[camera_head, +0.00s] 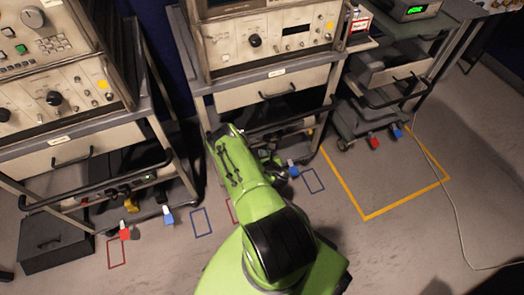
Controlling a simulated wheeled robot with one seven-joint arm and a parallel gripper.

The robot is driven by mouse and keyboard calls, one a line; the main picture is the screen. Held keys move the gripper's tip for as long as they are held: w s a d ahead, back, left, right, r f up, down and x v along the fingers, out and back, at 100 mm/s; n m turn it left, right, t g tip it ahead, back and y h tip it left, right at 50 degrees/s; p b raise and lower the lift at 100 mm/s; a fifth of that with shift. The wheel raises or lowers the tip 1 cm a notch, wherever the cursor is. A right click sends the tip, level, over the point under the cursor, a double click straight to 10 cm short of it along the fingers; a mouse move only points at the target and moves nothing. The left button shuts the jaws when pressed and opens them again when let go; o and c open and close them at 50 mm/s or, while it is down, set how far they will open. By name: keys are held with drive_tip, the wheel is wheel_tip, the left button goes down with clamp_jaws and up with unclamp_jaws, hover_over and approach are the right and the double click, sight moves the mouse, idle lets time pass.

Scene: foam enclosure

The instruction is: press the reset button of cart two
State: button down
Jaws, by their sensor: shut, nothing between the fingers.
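Three equipment carts stand in a row: a left cart (60,141), a middle cart (262,92) and a right cart (391,71). Their small labels are too small to read, so I cannot tell which is cart two. I cannot make out a reset button. My green arm reaches from the bottom of the picture up to the lower front of the middle cart. It covers part of that cart's lower shelf and the floor before it. My gripper is hidden at the arm's far end; no fingers can be made out.
Red and blue tabs sit at the cart feet, such as a blue one (168,215) and a red one (374,142). A dark box (55,243) lies at lower left.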

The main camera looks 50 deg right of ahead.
drive_tip(key=p+v, duration=0.3)
drive_tip(key=v, duration=0.4)
idle(0.6)
